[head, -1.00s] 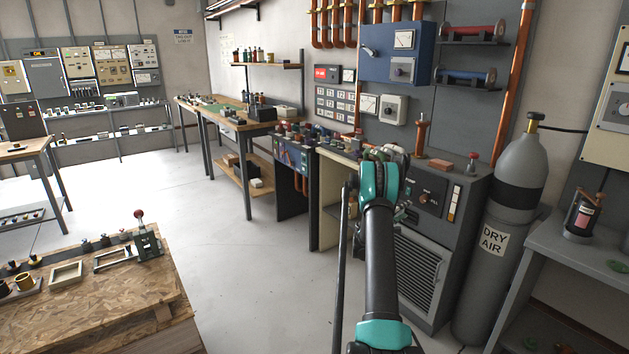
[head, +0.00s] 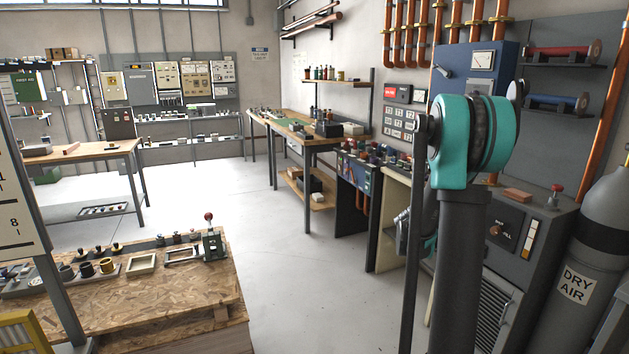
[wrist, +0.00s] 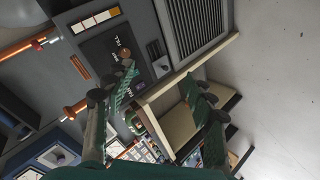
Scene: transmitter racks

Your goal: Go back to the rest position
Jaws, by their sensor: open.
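My arm stands raised on the right of the head view, with a teal joint at its top. My gripper is mostly hidden behind my arm there. In the wrist view the two fingers of my gripper (wrist: 157,85) are spread apart with nothing between them. Beyond the fingers are a grey cabinet with a black control panel (wrist: 120,55) and a louvred grille (wrist: 193,25). The same cabinet (head: 530,235) stands behind my arm in the head view.
A grey DRY AIR cylinder (head: 590,275) stands at the right edge. A chipboard bench (head: 150,315) with small parts is at the front left.

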